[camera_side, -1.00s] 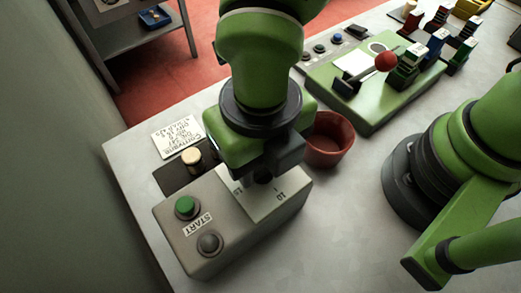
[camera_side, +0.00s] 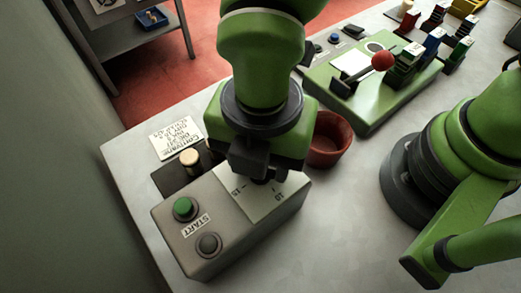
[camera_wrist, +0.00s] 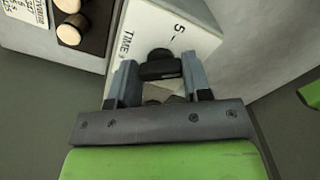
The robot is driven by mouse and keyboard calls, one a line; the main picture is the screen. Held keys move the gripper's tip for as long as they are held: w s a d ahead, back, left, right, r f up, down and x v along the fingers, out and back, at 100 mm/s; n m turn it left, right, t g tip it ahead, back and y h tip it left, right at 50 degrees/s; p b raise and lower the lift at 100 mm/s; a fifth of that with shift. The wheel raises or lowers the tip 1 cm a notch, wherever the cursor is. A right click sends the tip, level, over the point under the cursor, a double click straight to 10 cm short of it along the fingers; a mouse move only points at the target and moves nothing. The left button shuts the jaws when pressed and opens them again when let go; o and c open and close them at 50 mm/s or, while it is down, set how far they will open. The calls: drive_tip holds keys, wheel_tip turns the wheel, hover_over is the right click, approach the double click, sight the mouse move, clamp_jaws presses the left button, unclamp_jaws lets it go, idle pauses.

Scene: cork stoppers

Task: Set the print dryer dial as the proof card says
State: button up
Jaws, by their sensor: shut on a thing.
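The print dryer (camera_side: 230,250) is a grey box with a pale dial plate (camera_side: 282,195) on top; figures at the plate's edge show in the side view. My gripper (camera_wrist: 161,72) is shut on the black dial knob (camera_wrist: 160,64), one finger on each side. In the wrist view the plate carries "TIME" and a "5" beside the knob; I cannot tell the exact setting. In the side view my gripper (camera_side: 262,177) hides most of the knob. The white proof card (camera_side: 177,138) lies flat behind the dryer, its print too small to read reliably.
A red cup (camera_side: 328,140) stands close to the right of my gripper. A green lever panel is farther back.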

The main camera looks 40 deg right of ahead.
drive_tip(key=m, duration=0.7)
drive_tip(key=shift+s, duration=0.15)
drive_tip(key=m, duration=0.7)
drive_tip(key=shift+s+a+m, duration=0.1)
drive_tip(key=shift+m, duration=0.2)
drive_tip(key=m, duration=0.5)
drive_tip(key=shift+m, duration=0.3)
drive_tip(key=m, duration=0.4)
drive_tip(key=shift+a+m, duration=0.15)
drive_tip(key=shift+m, duration=0.25)
drive_tip(key=o, duration=0.9)
